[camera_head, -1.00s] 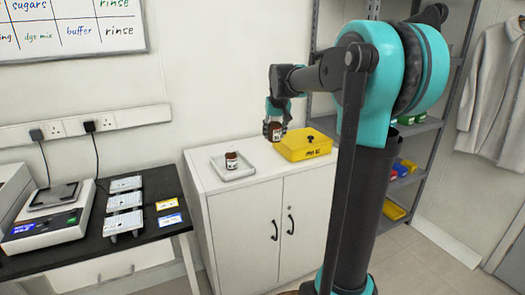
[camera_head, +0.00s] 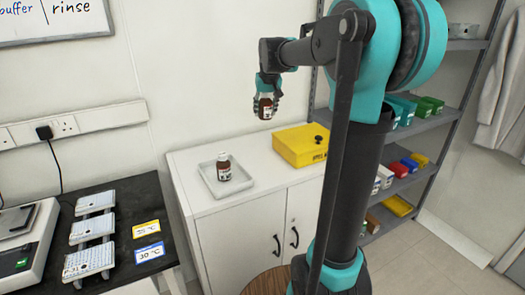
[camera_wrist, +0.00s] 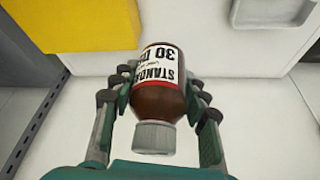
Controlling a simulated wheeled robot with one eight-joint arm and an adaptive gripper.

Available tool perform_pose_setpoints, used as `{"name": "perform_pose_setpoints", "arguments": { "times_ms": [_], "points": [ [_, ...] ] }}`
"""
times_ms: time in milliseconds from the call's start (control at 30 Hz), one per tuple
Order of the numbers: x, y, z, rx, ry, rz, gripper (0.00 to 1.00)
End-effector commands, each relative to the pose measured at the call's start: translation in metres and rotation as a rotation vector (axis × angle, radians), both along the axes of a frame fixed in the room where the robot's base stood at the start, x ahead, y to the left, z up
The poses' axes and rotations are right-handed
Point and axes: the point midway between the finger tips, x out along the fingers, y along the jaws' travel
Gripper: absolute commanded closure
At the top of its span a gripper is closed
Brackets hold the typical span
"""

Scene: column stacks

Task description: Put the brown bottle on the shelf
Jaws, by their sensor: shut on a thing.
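My gripper (camera_head: 268,88) is shut on a brown bottle (camera_head: 265,107) with a white label and holds it in the air above the white cabinet. The bottle also shows in the wrist view (camera_wrist: 158,100), between both fingers, with its grey cap toward the camera and its label reading "STANDA… 30". A second brown bottle (camera_head: 224,168) with a white cap stands upright in a white tray (camera_head: 237,187) on the cabinet. The grey shelf unit (camera_head: 415,131) stands at the right, partly hidden behind my arm.
A yellow box (camera_head: 299,145) sits on the white cabinet (camera_head: 240,234), right of the tray. The shelves hold green boxes (camera_head: 430,105), red and blue bins, and a yellow bin (camera_head: 398,206). A black bench (camera_head: 110,262) with several racks stands at the left.

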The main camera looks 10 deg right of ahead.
Motion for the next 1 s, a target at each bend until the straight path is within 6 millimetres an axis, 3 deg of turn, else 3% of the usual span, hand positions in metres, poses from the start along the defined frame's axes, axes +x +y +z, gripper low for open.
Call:
{"name": "perform_pose_setpoints", "arguments": {
  "times_ms": [500,1000],
  "points": [
    [0.000,0.000,-0.122,0.000,0.000,0.000,0.90],
    [0.000,0.000,-0.176,0.000,0.000,0.000,0.90]
  ]
}}
